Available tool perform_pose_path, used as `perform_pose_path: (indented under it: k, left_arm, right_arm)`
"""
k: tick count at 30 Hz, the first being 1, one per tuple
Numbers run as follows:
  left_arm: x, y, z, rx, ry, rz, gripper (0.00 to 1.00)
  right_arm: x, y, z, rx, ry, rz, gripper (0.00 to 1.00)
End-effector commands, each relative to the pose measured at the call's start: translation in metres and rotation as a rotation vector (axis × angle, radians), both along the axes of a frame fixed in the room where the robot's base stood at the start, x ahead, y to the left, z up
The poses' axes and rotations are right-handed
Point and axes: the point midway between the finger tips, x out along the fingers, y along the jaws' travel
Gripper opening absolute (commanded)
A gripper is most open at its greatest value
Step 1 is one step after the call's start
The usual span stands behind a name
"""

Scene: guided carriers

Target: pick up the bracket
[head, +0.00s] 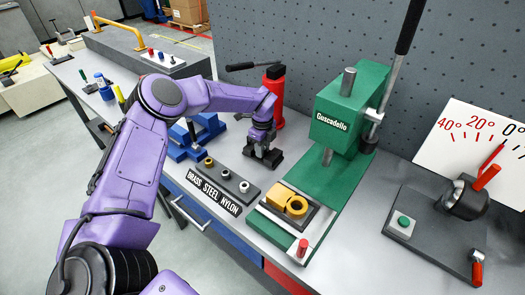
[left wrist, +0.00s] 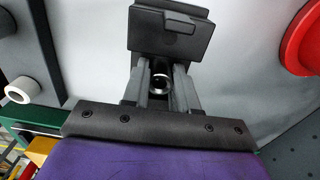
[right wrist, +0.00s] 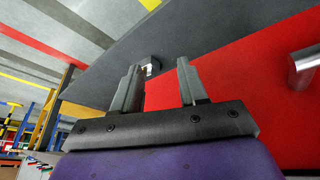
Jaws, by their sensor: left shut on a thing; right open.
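My left gripper (head: 263,142) is shut, pointing down at the bench top behind the bushing rack. Its fingers are closed on a dark grey stepped piece (head: 270,157), which fits the bracket best, though the view does not settle this. In the left wrist view the piece (left wrist: 170,32) shows beyond the fingertips, with a small shiny ring (left wrist: 160,82) between the fingers. I cannot tell whether it touches the bench. A yellow block with a ring-shaped part (head: 288,200) sits on the green press's plate. My right gripper (right wrist: 158,82) is open and empty, near the red bench front.
A green press (head: 345,125) stands right of my left gripper. A gauge board (head: 480,145) stands at the far right.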

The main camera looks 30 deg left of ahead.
Motion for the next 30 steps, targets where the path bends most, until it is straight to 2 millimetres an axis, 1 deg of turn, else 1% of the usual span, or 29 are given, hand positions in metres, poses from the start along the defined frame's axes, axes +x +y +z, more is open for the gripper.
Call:
perform_pose_path:
  k: [5, 8, 11, 15, 18, 21, 24, 27, 30]
  left_arm:
    - [0.001, 0.0, 0.013, 0.0, -0.005, -0.001, 0.0]
    - [0.001, -0.001, 0.031, -0.002, -0.006, 0.0, 0.0]
    - [-0.014, -0.014, 0.051, -0.004, -0.008, -0.005, 0.0]
    - [-0.038, -0.034, 0.087, -0.003, -0.008, -0.004, 0.0]
    - [-0.061, -0.053, 0.098, -0.002, -0.006, -0.005, 0.0]
    - [-0.08, -0.068, 0.111, -0.002, -0.006, -0.004, 0.0]
    - [-0.094, -0.08, 0.12, -0.001, -0.005, -0.003, 0.0]
    - [-0.102, -0.087, 0.126, -0.001, -0.003, -0.002, 0.0]
    - [-0.106, -0.09, 0.129, -0.001, -0.002, 0.0, 0.0]
  right_arm:
    - [0.0, 0.0, -0.005, 0.0, 0.0, 0.0, 0.43]
    - [0.0, 0.0, -0.011, 0.0, 0.0, 0.0, 0.43]
    - [0.0, 0.0, -0.023, 0.0, 0.0, 0.0, 0.43]
    - [0.0, 0.0, -0.039, 0.0, 0.0, 0.0, 0.43]
    - [0.0, 0.0, -0.054, 0.0, 0.0, 0.0, 0.43]
    - [0.0, 0.0, -0.063, 0.0, 0.0, 0.0, 0.43]
    - [0.0, 0.0, -0.068, 0.0, 0.0, 0.0, 0.43]
    - [0.0, 0.0, -0.071, 0.0, 0.0, 0.0, 0.43]
    - [0.0, 0.0, -0.072, 0.0, 0.0, 0.0, 0.43]
